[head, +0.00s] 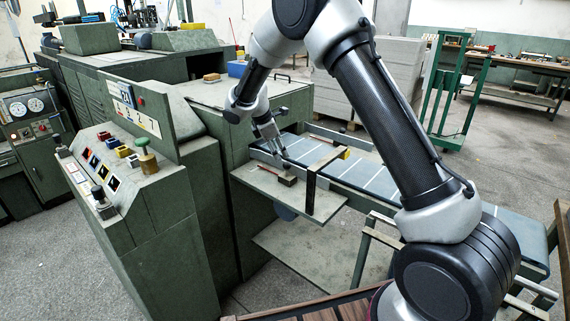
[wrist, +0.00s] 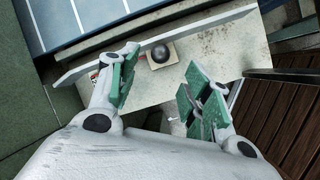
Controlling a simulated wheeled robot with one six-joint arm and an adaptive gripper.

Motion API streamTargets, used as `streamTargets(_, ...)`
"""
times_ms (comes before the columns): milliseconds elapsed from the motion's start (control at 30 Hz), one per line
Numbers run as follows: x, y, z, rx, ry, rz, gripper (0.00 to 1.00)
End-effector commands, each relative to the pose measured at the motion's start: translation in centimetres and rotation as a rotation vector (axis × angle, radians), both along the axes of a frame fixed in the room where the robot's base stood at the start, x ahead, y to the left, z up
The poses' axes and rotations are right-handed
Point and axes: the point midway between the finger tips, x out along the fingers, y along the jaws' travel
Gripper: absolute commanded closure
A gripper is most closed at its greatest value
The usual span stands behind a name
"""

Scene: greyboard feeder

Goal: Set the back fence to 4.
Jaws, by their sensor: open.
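A long pale bar (wrist: 205,25), which looks like a fence, crosses the wrist view beside the blue surface with white lines (wrist: 75,18). A dark round knob (wrist: 160,53) on a small square block sits against the bar, on a pale plate. My gripper (wrist: 163,63) is open, its green-padded fingers spread on either side of the knob and not closed on it. In the head view my gripper (head: 282,160) points down over a small dark block (head: 287,180) on the side plate. No fence scale number is readable.
The lined blue belt (head: 365,176) runs beside the plate. A black upright strip (head: 311,190) and a bar with a yellow end (head: 346,153) stand close to my gripper's right. The control panel (head: 105,165) with buttons is at left. Brown slats (wrist: 280,110) lie at right.

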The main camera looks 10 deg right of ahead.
Motion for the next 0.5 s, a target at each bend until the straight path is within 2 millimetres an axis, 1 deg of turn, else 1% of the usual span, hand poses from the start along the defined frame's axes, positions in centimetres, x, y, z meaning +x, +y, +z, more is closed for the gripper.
streamTargets(67, 0.2, -0.2, -1.0, -0.003, 0.005, 0.006, 0.51)
streamTargets(300, 0.9, -1.8, -4.6, -0.003, 0.005, 0.004, 0.51)
streamTargets(400, 1.2, -2.3, -5.9, -0.003, 0.005, 0.004, 0.51)
streamTargets(500, 1.4, -2.6, -6.7, -0.002, 0.003, 0.005, 0.51)
